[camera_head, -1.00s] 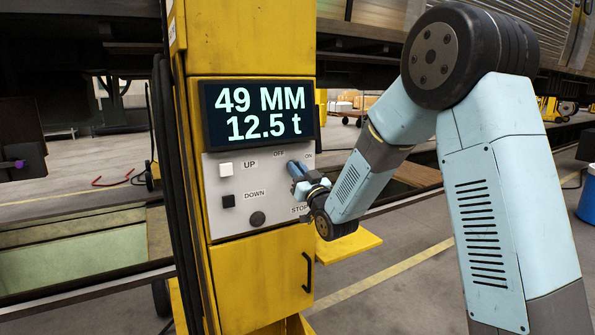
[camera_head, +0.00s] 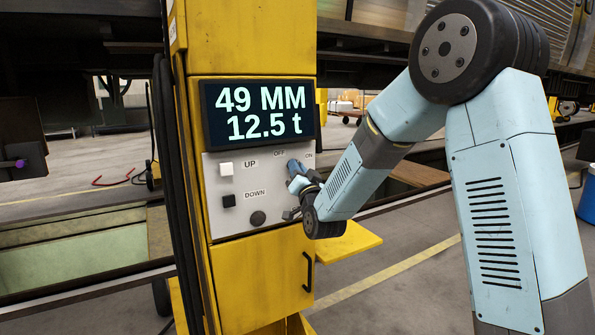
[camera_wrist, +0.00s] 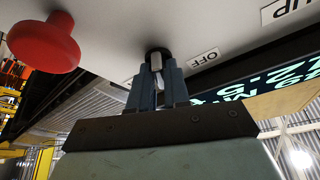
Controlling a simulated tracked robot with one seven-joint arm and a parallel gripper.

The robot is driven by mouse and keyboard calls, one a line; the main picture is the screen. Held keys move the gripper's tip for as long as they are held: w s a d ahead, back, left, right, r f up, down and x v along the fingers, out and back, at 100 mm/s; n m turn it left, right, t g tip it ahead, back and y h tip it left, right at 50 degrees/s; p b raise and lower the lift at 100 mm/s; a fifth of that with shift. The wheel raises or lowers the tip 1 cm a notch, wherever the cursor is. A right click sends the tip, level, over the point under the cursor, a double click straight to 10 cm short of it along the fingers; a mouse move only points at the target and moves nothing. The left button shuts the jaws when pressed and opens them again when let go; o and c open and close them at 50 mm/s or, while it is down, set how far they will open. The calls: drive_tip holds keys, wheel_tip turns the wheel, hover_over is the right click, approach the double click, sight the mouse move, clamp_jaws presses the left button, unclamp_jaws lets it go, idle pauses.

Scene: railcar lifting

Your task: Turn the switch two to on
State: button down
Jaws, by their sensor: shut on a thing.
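The control panel (camera_head: 232,220) is pale grey, on the front of a yellow column. Its switch (camera_wrist: 156,53) has a dark round base and a metal lever, and sits by the OFF label (camera_wrist: 203,60) in the wrist view. In the head view the OFF label (camera_head: 279,154) and ON label (camera_head: 309,155) are above it, left and right. My gripper (camera_wrist: 157,76) is shut on the lever, with a blue finger on each side. My gripper also shows at the panel's upper right in the head view (camera_head: 293,167), where it hides the switch.
A white UP button (camera_head: 226,169), a black DOWN button (camera_head: 229,200) and a dark round knob (camera_head: 258,218) are on the panel's left. A red mushroom button (camera_wrist: 44,43) is close by in the wrist view. A display (camera_head: 258,112) reads 49 MM, 12.5 t.

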drive_tip(key=m+h, duration=0.2)
drive_tip(key=m, duration=0.2)
drive_tip(key=m+h, duration=0.1)
drive_tip(key=m, duration=0.3)
drive_tip(key=shift+g+h, duration=0.3)
drive_tip(key=shift+h, duration=0.1)
drive_tip(key=shift+m, duration=0.3)
drive_tip(key=c, duration=1.2)
unclamp_jaws()
drive_tip(key=shift+s, duration=0.1)
drive_tip(key=v, duration=1.3)
drive_tip(key=shift+s+d, duration=0.15)
drive_tip(key=shift+s, duration=0.1)
